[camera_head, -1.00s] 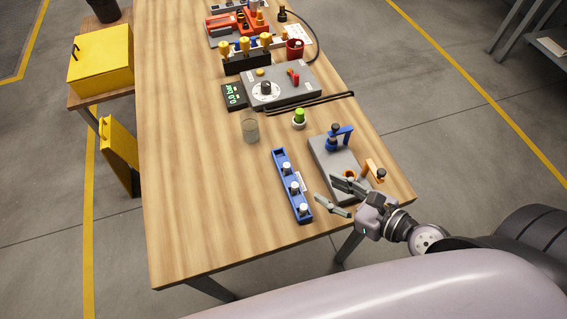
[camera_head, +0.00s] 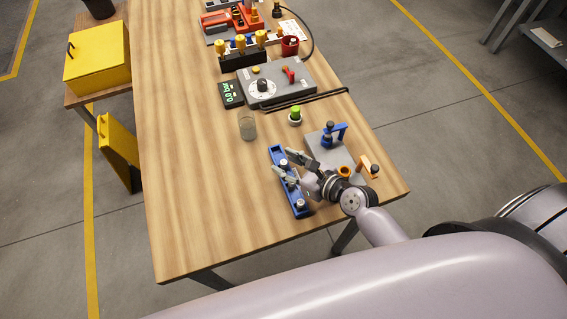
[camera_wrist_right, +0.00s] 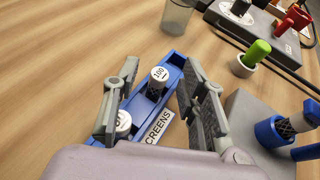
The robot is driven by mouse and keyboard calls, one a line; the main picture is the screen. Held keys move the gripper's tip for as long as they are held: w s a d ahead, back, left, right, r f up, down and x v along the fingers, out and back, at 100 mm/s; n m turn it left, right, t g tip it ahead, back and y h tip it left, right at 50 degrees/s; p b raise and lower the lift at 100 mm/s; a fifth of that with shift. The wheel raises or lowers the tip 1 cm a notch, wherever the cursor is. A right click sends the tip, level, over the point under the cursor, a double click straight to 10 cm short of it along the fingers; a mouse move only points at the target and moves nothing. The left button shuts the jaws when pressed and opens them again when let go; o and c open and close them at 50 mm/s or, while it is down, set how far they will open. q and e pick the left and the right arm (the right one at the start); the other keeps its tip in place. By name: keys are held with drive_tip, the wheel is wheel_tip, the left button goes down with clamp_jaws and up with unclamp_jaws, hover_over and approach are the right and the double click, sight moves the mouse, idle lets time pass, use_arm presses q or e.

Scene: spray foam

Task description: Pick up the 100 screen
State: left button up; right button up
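The 100 screen (camera_wrist_right: 159,74) has a white round cap marked 100 over a dark body. It stands upright in a blue rack (camera_wrist_right: 174,61) labelled SCREENS. In the head view its white cap (camera_head: 284,162) is the farthest one in the rack (camera_head: 276,149). My right gripper (camera_head: 282,159) is open above the rack, its fingers spread to either side of the 100 screen in the wrist view, with nothing held. A second white-capped screen (camera_wrist_right: 123,121) is closer to the wrist camera, partly hidden by my gripper. My left gripper is out of view.
A grey stand with blue (camera_head: 328,139) and orange clamps is right of the rack. A clear beaker (camera_head: 248,129) and a green-topped item (camera_head: 295,114) stand beyond it. A grey gauge box (camera_head: 301,88) is farther back. The table's left side is clear.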

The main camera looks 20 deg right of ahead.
drive_tip(key=shift+c, duration=0.3)
drive_tip(key=shift+c, duration=1.2)
clamp_jaws()
drive_tip(key=shift+r, duration=0.1)
